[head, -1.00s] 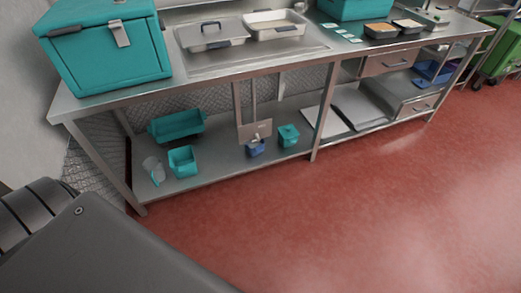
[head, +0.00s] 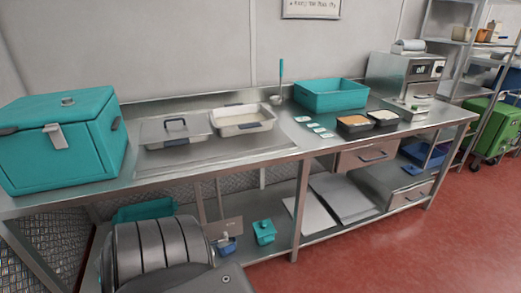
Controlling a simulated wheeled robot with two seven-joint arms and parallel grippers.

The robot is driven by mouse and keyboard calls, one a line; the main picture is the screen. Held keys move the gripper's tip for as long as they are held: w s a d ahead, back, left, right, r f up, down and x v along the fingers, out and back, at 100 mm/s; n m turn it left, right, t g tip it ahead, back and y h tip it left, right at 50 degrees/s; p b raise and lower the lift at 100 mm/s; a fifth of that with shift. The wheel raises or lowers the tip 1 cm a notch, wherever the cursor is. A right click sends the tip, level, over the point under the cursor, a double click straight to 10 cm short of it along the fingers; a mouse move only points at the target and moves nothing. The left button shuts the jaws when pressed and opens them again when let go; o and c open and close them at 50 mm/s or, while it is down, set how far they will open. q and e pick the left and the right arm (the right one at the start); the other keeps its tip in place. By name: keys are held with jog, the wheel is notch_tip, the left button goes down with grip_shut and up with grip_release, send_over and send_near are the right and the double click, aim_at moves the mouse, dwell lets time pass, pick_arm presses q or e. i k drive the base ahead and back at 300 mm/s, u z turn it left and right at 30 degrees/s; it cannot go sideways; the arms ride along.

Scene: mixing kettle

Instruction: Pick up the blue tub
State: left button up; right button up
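Several tubs show in the head view and I cannot tell which is the blue tub. A dark blue tub (head: 425,153) sits on the shelf under the counter at the right. A small blue container (head: 226,246) stands on the lower shelf near the middle. A large open teal tub (head: 331,97) stands on the counter at the back right. Another teal tub (head: 145,210) is on the lower shelf at the left, partly hidden by my own dark grey body part. Neither of my grippers is in view.
The steel counter (head: 290,172) carries a teal insulated box (head: 60,142), a lidded pan (head: 176,131), an open pan (head: 243,120) and two food trays (head: 355,123). A small teal lidded container (head: 264,231) is below. Red floor (head: 400,240) at the right is clear.

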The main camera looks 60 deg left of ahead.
aim_at(224, 249)
jog(key=z, duration=0.05)
jog(key=i, duration=0.8)
jog(key=u, duration=1.1)
jog(key=i, duration=0.85)
jog(key=u, duration=0.95)
